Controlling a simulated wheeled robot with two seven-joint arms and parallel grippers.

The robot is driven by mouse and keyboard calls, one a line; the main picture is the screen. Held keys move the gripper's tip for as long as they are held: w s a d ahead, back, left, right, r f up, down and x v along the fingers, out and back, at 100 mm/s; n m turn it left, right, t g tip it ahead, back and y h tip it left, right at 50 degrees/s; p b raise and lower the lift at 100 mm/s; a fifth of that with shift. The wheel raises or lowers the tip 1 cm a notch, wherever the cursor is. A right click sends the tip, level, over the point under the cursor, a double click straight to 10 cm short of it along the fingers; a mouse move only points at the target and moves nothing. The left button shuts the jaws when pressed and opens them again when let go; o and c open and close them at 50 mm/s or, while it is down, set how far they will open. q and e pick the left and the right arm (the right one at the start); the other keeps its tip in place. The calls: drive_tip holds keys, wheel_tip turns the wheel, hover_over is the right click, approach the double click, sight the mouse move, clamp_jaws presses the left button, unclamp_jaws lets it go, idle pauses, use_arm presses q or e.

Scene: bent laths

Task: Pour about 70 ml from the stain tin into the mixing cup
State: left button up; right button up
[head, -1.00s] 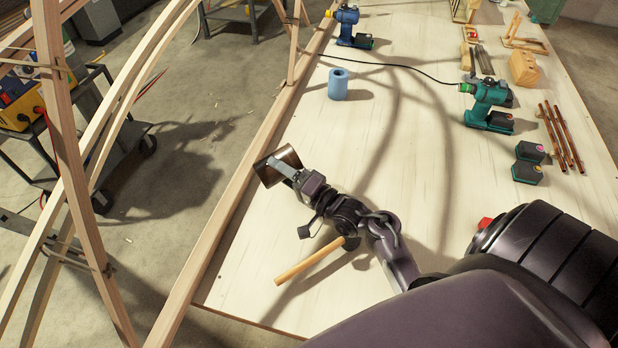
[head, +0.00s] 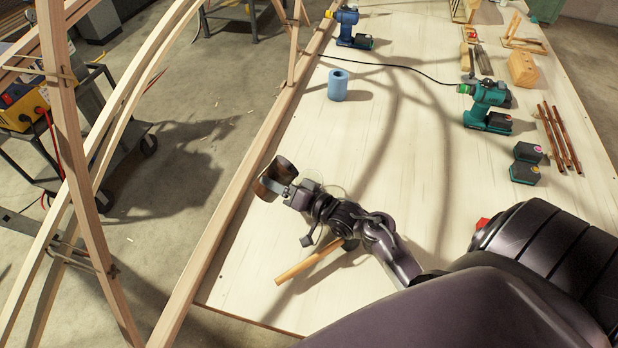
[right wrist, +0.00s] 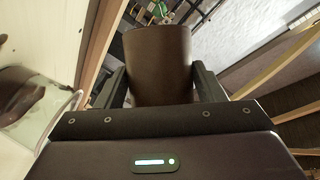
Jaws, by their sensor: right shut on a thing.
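The stain tin (head: 281,171), a dark brown open cylinder, is held above the left part of the bench. Its open mouth shows in the head view, and it leans somewhat. My right gripper (head: 273,187) is shut on its side. In the right wrist view the tin (right wrist: 158,55) sits between both fingers. A clear cup (right wrist: 28,100), likely the mixing cup, stands left of the gripper there, apart from the tin, with a brownish tint low in it. In the head view only a faint clear rim (head: 333,187) shows behind my gripper. My left gripper is not in view.
A wooden-handled tool (head: 308,262) lies below my right wrist. A teal drill (head: 488,104) and batteries (head: 525,163) are at right. Bent laths (head: 75,170) rise along the left edge. The middle of the bench is clear.

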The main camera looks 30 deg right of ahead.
sight(273, 196)
drive_tip(key=shift+f+n, duration=0.4)
drive_tip(key=shift+f, duration=0.2)
idle(1.3)
drive_tip(key=shift+r+p, duration=0.45)
drive_tip(key=shift+p, duration=0.15)
drive_tip(key=shift+r+n+g+h+p, duration=0.35)
drive_tip(key=shift+r+n+p, duration=0.3)
drive_tip(key=shift+p, duration=0.45)
drive_tip(key=shift+a+f+n+g+h, duration=0.2)
drive_tip(key=shift+a+f+n, duration=0.15)
drive_tip(key=shift+f, duration=0.15)
drive_tip(key=shift+a+f+n+g+h, duration=0.2)
drive_tip(key=shift+f+n, duration=0.1)
drive_tip(key=shift+f, duration=0.15)
drive_tip(key=shift+w+a+r+n+h+p, duration=0.1)
drive_tip(key=shift+a+r+n+h+p, duration=0.15)
drive_tip(key=shift+n+p, duration=0.5)
drive_tip(key=shift+w+a+f+n+g+h, duration=0.1)
drive_tip(key=shift+a+f+n+g+h, duration=0.3)
drive_tip(key=shift+f+n, duration=0.1)
drive_tip(key=shift+a+f+n+h, duration=0.2)
drive_tip(key=shift+a+n+h, duration=0.05)
drive_tip(key=shift+n+h, duration=0.4)
